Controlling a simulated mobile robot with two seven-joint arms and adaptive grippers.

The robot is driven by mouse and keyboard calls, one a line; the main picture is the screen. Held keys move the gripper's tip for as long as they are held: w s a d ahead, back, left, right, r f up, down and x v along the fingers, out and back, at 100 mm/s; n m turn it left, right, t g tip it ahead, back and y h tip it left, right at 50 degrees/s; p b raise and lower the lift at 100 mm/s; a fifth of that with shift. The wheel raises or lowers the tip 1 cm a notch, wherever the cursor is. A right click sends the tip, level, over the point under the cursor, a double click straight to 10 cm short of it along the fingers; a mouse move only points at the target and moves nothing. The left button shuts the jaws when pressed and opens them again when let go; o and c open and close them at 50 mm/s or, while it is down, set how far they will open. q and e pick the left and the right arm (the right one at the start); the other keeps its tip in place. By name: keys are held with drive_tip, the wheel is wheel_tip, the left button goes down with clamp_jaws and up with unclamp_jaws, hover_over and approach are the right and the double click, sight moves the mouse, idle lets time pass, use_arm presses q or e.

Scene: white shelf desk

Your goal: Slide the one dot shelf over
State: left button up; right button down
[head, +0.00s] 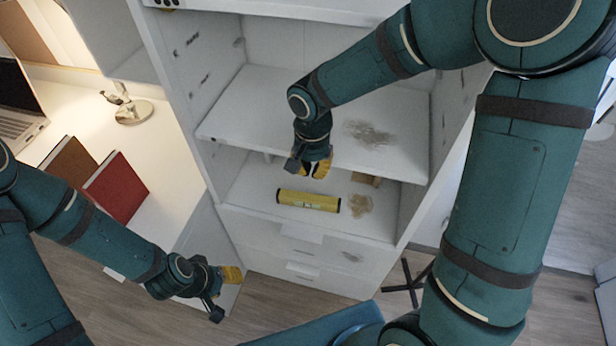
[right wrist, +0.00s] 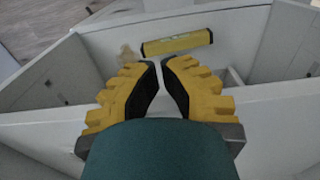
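The white shelf unit (head: 208,125) fills the middle of the head view. Its middle shelf board (head: 262,100) bears a grey smudge; I cannot make out any dot mark. My right gripper (head: 318,172) is at that board's front edge, pointing down toward the lower compartment. In the right wrist view its yellow fingertips (right wrist: 159,63) are almost together with nothing seen between them. Whether it touches the board is unclear. My left gripper (head: 228,294) is low at the left, apart from the unit, with its fingers spread and empty.
A yellow tube (head: 308,201) lies on the lower shelf, beside a brown stain. Drawers are below it. On the desk at left are a red book (head: 116,187), a brown book (head: 69,163), a lamp base (head: 133,112) and a laptop (head: 17,120).

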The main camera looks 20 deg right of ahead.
drive_tip(key=shift+w+d, duration=0.4)
drive_tip(key=shift+w, duration=0.2)
drive_tip(key=shift+s, duration=0.1)
